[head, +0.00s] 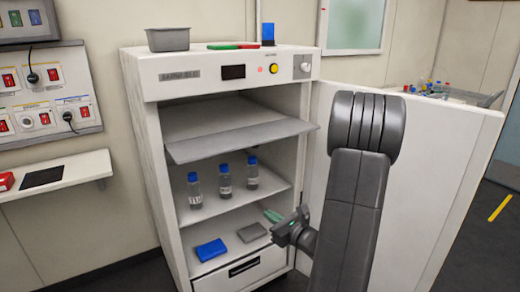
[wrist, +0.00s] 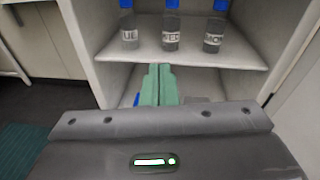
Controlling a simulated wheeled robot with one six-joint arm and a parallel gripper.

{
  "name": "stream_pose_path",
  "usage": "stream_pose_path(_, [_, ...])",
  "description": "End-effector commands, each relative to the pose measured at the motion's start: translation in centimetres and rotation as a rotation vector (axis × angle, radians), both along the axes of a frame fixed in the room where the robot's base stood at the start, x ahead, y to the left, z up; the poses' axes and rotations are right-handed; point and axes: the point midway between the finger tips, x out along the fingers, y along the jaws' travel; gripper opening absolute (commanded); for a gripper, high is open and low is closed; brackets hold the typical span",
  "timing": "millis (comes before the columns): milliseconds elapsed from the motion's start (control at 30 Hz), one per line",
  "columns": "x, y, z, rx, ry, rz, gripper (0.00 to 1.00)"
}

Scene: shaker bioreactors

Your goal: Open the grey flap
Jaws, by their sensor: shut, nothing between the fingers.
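The grey flap (head: 240,138) is a flat panel in the upper part of the white cabinet (head: 150,150). It sticks out roughly level past the front opening, above the bottle shelf, and the space below it is uncovered. It does not show in the wrist view. My gripper (head: 272,215) is low at the right side of the opening, below the flap and apart from it. In the wrist view its green fingers (wrist: 159,85) are together, empty, and point toward the compartment under the bottle shelf.
The cabinet door (head: 430,170) stands wide open at right, behind my arm. Several blue-capped bottles, one of them a middle bottle (head: 225,181), stand on the shelf. A blue item (head: 210,250) and a grey item (head: 252,232) lie below. A grey bin (head: 168,40) sits on top.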

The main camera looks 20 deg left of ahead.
Motion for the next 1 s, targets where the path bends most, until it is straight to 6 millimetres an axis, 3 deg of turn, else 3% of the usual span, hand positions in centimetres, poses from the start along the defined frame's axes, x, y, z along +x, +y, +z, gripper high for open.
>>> stream_pose_path(33, [1.0,0.0,2.8,0.083,-0.033,-0.026,0.00])
stream_pose_path(200, [2.8,-0.5,7.6,0.268,-0.121,-0.086,0.00])
stream_pose_path(433, [3.9,0.1,8.9,0.313,-0.149,-0.098,0.00])
stream_pose_path(867, [9.3,6.7,10.8,0.311,-0.147,-0.096,0.00])
stream_pose_path(1000, [9.5,6.8,13.1,0.311,-0.150,-0.099,0.00])
